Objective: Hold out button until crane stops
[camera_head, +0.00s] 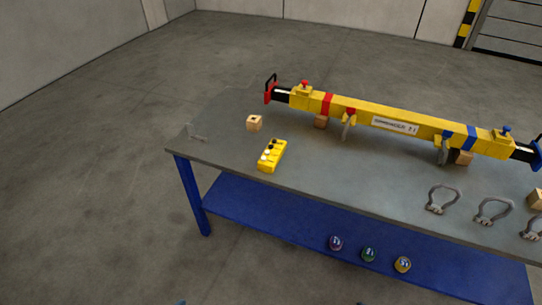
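A yellow control box (273,156) with white and black buttons lies on the grey table top, near its front edge and left of the middle. The marking on each button is too small to read, so I cannot tell which one is the out button. A long yellow lifting beam (355,113) rests on wooden blocks along the back of the table. It has a red band at its left part and a blue band at its right part.
The table (220,140) has blue legs and a blue lower shelf (270,210) carrying several small coloured round items. Several grey shackles (443,199) lie at the front right. A loose wooden block (254,123) stands behind the box. The floor in front and to the left is clear.

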